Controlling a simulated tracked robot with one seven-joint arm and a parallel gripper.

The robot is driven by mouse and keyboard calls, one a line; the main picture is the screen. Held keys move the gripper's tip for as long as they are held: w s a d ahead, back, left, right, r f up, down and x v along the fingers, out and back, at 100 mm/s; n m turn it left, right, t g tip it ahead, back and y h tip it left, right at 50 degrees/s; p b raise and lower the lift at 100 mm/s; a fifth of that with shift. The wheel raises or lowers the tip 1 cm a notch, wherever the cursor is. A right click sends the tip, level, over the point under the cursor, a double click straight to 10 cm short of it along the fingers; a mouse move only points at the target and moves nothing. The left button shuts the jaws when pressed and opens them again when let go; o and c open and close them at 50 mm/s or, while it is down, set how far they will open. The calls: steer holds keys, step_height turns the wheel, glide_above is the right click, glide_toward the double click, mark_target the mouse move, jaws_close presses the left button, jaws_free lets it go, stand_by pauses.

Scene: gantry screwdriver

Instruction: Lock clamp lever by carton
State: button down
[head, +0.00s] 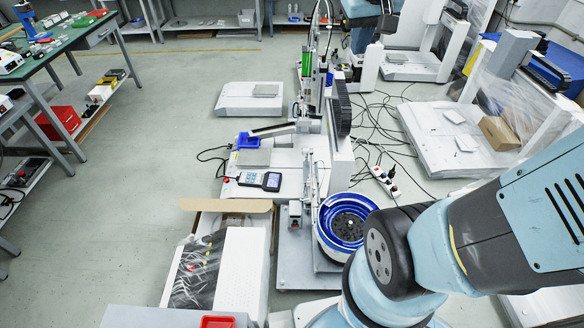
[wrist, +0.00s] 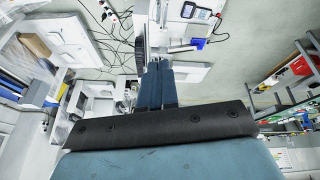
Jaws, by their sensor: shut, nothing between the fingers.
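I cannot make out a clamp lever with certainty in either view. A brown carton (head: 498,133) sits on a white machine base at the right in the head view. A second, open carton (head: 225,205) shows its flap beside a white panel, left of the gantry machine. Small red and yellow parts (head: 206,252) lie on clear wrap over that panel; I cannot tell what they are. My gripper (wrist: 159,64) shows in the wrist view with its two dark blue fingers shut together and empty. It is not visible in the head view, where my arm fills the lower right.
The gantry machine (head: 340,175) stands in the middle, with a blue-rimmed round feeder (head: 345,222) in front. A handheld control pendant (head: 260,180) lies on its base. Cables (head: 390,120) and a power strip (head: 385,182) lie on the floor. A green workbench (head: 60,45) stands left; floor between is clear.

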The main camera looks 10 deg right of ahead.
steer(key=w+a+f+n+g, duration=0.1)
steer(key=w+f, duration=0.4)
steer(key=w, duration=0.4)
steer(key=w+f+g, duration=0.1)
steer(key=w+f, duration=0.4)
steer(key=w, duration=0.5)
steer(key=w+a+f+n+g, duration=0.1)
steer(key=w+f, duration=0.5)
steer(key=f, duration=0.3)
steer(key=w+a+f, duration=0.1)
steer(key=w+f, duration=0.4)
steer(key=f, duration=0.4)
steer(key=a+f+n+g, duration=0.1)
steer(key=a+f, duration=0.1)
steer(key=f, duration=1.9)
steer(key=w+a+f+g, duration=0.1)
steer(key=f, duration=1.9)
steer(key=shift+w+a+f+n+g, duration=0.15)
steer(key=shift+a+f+n+g, duration=0.25)
steer(key=s+d+f, duration=0.1)
steer(key=s+f, duration=0.3)
steer(key=f, duration=0.8)
steer(key=shift+d+f, duration=0.2)
steer(key=shift+d, duration=0.1)
